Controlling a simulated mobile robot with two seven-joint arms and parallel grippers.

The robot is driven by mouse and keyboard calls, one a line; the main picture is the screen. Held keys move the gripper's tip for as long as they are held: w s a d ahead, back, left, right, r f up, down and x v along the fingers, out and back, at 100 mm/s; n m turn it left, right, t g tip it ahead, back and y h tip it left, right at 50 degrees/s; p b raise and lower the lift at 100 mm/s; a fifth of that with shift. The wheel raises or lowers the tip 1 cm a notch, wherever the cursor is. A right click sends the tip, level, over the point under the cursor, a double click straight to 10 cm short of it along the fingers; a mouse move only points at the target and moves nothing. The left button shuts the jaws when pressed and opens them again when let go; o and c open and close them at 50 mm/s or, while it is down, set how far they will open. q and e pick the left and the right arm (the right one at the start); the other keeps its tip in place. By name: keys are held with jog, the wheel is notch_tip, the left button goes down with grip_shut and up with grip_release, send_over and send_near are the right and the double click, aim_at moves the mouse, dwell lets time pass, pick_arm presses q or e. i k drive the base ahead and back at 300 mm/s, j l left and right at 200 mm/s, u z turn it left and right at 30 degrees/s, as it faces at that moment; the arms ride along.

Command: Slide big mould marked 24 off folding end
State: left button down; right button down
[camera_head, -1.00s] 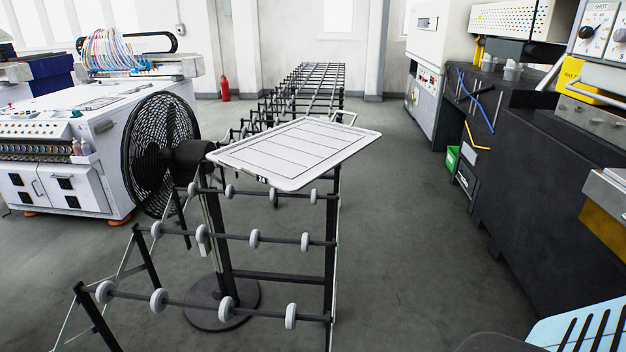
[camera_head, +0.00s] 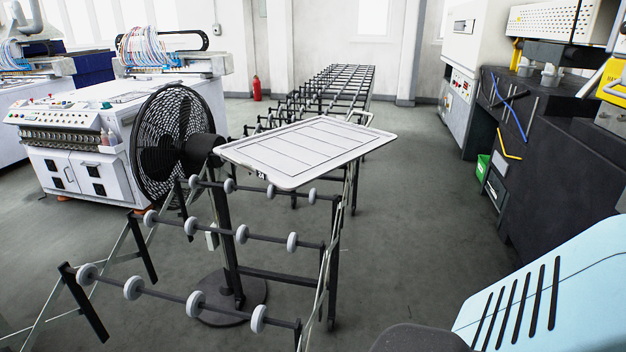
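The big mould (camera_head: 305,148) is a flat white tray with a raised rim and several parallel lines across it. A small dark tag marked 24 (camera_head: 261,175) sits on its near edge. The mould lies across the upper part of the folding roller conveyor, near its folding end (camera_head: 190,229). That end slopes down toward me, with bare rods carrying grey wheels. Neither of my grippers shows in the head view.
A black pedestal fan (camera_head: 172,147) stands close against the left of the conveyor and mould. White machines (camera_head: 80,150) are at left, dark machinery (camera_head: 560,170) at right. A pale blue slotted panel (camera_head: 560,290) fills the lower right. Floor (camera_head: 420,220) right of the conveyor is clear.

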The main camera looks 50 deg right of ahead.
aim_at(290, 158)
jog(key=l+u, duration=0.2)
jog(key=l, duration=0.25)
jog(key=k+l+u, duration=0.1)
jog(key=l+u, duration=0.15)
jog(key=l, duration=0.15)
jog(key=l+u, duration=0.1)
jog(key=l, duration=0.8)
